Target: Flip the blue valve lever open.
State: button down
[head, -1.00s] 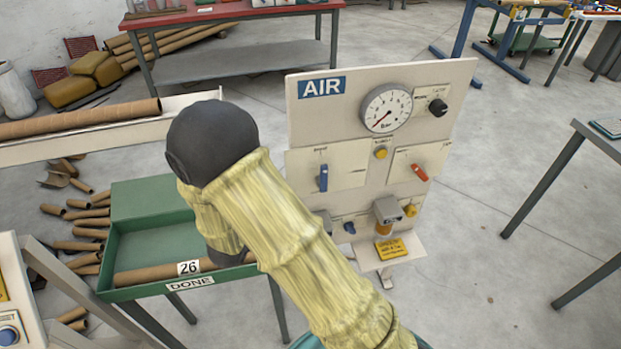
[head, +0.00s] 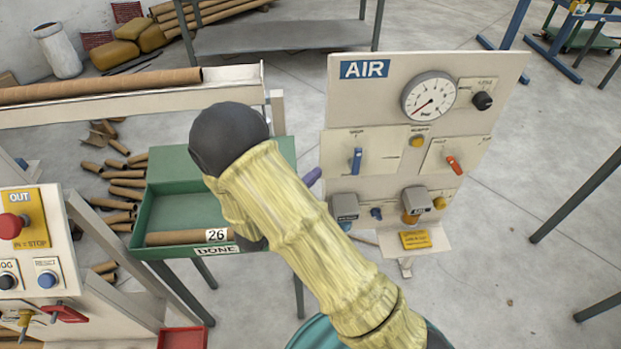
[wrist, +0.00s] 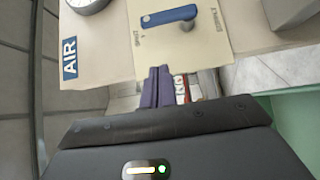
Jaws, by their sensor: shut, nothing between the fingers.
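The blue valve lever (head: 357,160) is on a cream plate on the AIR panel (head: 345,100). In the head view it stands upright. In the wrist view the same lever (wrist: 168,16) lies across the picture at the top, its pivot at its right end. My gripper (wrist: 157,88) shows as two purple fingers, shut together with nothing between them, below the lever in that picture and apart from it. In the head view only a purple fingertip (head: 313,176) shows at the panel's left edge; my arm hides the rest.
A pressure gauge (head: 429,96), a black knob (head: 482,101) and a red lever (head: 454,165) share the panel. Grey-topped units (head: 344,207) sit below. A green DONE tray (head: 180,209) holding a cardboard tube stands to the left. Open floor lies right of the panel.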

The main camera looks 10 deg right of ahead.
aim_at(357, 162)
jog(key=w+d+p, duration=0.1)
jog(key=w+d, duration=0.3)
jog(key=d, duration=0.4)
jog(key=shift+w+d+p, duration=0.25)
jog(key=shift+w+p, duration=0.05)
jog(key=shift+w, duration=0.1)
jog(key=shift+r, duration=0.1)
